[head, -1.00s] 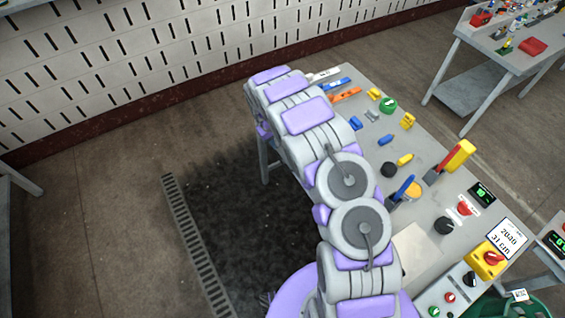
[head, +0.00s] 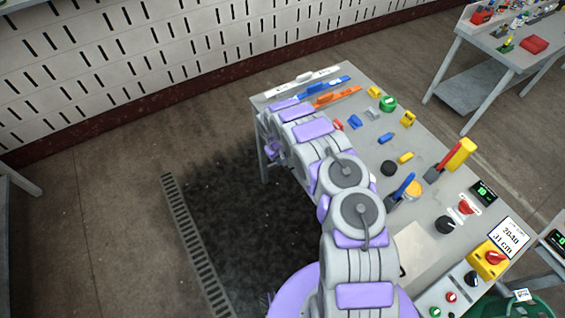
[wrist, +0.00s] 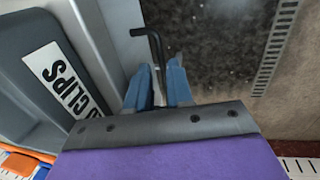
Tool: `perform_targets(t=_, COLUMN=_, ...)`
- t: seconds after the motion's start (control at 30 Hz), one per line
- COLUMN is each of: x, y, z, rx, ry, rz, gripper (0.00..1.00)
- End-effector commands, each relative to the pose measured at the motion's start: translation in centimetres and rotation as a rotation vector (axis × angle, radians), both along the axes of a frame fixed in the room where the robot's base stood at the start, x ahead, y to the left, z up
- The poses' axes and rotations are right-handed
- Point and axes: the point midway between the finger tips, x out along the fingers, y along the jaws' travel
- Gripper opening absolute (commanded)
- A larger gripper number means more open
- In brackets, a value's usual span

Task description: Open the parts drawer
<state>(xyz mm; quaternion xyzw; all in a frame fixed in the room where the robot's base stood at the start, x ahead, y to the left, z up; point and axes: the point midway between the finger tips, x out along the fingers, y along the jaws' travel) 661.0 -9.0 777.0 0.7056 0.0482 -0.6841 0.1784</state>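In the wrist view, a dark grey bin-like part (wrist: 35,95) with a white label ending in "CLIPS" (wrist: 65,75) fills the left side. I cannot tell for sure whether it is the parts drawer. A black bent rod (wrist: 154,42), like a hooked handle, shows just beyond my fingertips. My gripper (wrist: 160,72) has two blue fingers standing apart. The rod's lower part lies in line with the gap between them; contact is unclear. In the head view, my gripper is hidden by my arm at the workbench's left edge, and no drawer shows clearly there.
The workbench (head: 345,98) carries white, blue and orange sliders (head: 335,96) near its far left corner, then several knobs, levers and displays. A second table (head: 530,60) stands at upper right. The floor left of the bench is open, with a drain grate (head: 190,235).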

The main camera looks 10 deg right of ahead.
Motion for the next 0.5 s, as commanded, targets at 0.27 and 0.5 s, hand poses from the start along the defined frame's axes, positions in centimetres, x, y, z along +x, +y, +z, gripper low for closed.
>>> perform_targets(t=0.27, x=0.1, y=-0.4, z=-2.6, rx=0.0, ry=0.001, rz=0.0, gripper=0.21)
perform_targets(t=0.5, x=0.2, y=-0.5, z=-3.0, rx=-0.001, ry=0.001, rz=0.0, gripper=0.21)
